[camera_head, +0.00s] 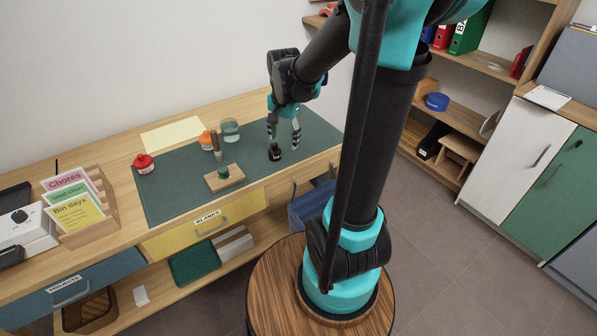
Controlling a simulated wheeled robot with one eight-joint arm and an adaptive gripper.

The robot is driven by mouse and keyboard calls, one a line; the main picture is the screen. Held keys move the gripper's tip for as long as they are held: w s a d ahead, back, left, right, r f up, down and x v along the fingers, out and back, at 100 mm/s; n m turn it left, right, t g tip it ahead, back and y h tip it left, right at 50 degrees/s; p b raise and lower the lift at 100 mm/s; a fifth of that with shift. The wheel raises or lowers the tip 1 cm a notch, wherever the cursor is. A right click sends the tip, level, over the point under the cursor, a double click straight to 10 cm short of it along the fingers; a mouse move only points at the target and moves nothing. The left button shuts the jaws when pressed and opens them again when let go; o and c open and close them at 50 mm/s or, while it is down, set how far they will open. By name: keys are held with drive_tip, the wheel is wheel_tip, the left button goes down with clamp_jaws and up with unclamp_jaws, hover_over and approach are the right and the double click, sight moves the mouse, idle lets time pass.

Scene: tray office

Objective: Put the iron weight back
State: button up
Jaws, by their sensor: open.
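A small dark object with a knob on top, which looks like the iron weight (275,154), stands upright on the dark green mat (165,204) near its right front part. My gripper (284,138) is open above the mat, pointing down. Its left finger is just above and behind the weight in this view, and its right finger is off to the weight's right. Nothing shows between the fingers. I cannot tell whether the left finger touches the weight.
A card rack (90,222) stands left. The mat's front left is clear.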

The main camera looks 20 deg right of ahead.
drive_tip(key=s+d+f+n+t, duration=0.1)
drive_tip(key=s+f+n, duration=0.2)
drive_tip(key=s, duration=0.4)
drive_tip(key=s+d+f+n+t, duration=0.1)
drive_tip(key=s+f+n, duration=0.2)
drive_tip(key=s+n, duration=0.3)
drive_tip(key=shift+s+f+t, duration=0.3)
drive_tip(key=shift+s, duration=0.4)
